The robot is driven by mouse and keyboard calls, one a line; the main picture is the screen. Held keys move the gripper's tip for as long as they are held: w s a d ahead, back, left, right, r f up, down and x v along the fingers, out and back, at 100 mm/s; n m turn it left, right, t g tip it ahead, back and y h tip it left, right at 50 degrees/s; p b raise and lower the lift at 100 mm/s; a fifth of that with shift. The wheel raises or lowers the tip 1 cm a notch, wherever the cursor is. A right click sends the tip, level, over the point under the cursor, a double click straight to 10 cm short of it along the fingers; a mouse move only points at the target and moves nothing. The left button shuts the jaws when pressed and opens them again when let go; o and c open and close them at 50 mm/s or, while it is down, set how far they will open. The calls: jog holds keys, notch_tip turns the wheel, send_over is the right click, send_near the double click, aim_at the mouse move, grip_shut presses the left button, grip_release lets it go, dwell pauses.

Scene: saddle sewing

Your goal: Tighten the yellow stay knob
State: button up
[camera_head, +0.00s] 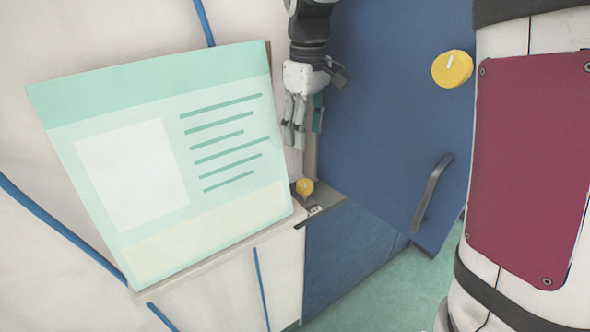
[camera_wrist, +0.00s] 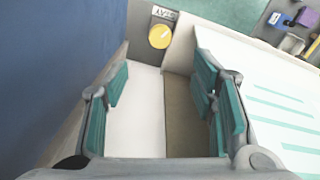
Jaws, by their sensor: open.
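A small yellow knob (camera_head: 305,187) sits on a dark plate with a small label, on the ledge at the foot of the blue panel. It shows in the wrist view (camera_wrist: 160,36) at the top, beyond my fingertips.
A large white and green board (camera_head: 225,215) stands close to the left of my gripper. A dark curved handle (camera_head: 432,192) is on the blue panel at right. The wrist view shows several small items on a grey surface (camera_wrist: 292,42) at top right. Green floor (camera_head: 375,270) lies below.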

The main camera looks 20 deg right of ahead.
aim_at(305, 183)
notch_tip(305, 183, down, 14)
jog(key=shift+r+p, duration=0.15)
jog(key=shift+p, duration=0.9)
jog(key=shift+c, duration=0.2)
jog(key=c, duration=1.1)
